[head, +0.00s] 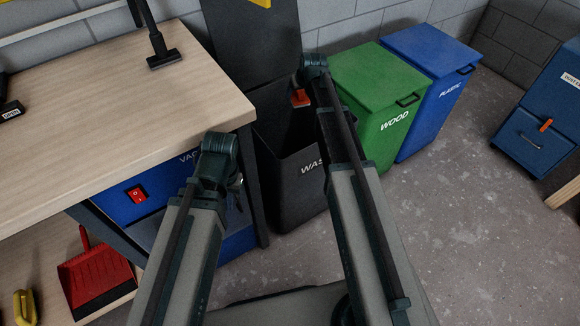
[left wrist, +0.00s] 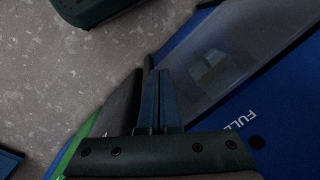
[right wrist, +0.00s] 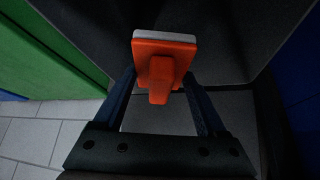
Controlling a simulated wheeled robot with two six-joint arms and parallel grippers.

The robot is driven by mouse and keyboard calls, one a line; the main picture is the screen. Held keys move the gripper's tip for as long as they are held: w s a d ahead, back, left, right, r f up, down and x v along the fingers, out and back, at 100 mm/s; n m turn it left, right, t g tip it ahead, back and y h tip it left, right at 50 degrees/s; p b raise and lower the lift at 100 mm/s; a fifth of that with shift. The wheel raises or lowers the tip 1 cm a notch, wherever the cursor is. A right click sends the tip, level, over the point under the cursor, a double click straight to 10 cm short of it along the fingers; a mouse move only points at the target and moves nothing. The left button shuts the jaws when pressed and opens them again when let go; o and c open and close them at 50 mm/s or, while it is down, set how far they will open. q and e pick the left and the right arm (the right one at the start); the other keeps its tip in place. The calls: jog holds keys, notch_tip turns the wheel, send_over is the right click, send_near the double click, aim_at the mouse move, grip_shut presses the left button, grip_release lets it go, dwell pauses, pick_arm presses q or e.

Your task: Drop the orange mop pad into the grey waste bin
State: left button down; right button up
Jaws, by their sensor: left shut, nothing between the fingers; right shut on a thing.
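The orange mop pad (head: 301,97) shows in the head view over the opening of the grey waste bin (head: 290,195), whose dark lid (head: 252,45) stands up behind. In the right wrist view the pad (right wrist: 150,49) has a pale edge and an orange tab toward me. My right gripper (right wrist: 160,78) is shut on it, with the dark inside of the bin around and beyond it. The right gripper is mostly hidden by its arm in the head view. My left gripper (left wrist: 159,75) is shut and empty, beside the blue front under the bench.
A green wood bin (head: 370,85) and a blue plastic bin (head: 430,70), both lidded, stand right of the waste bin. The wooden bench (head: 110,100) is at the left, with a red dustpan (head: 95,275) below. Open floor (head: 460,220) lies at the right.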

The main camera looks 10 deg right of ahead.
jog(key=shift+f, duration=0.15)
notch_tip(320, 180, down, 6)
jog(key=b, duration=0.6)
jog(key=o, duration=1.1)
jog(key=shift+r, duration=0.2)
jog(key=p+v, duration=1.1)
jog(key=v, duration=0.2)
jog(key=shift+s+r+p, duration=0.15)
jog(key=shift+r+p, duration=0.15)
jog(key=shift+p, duration=0.05)
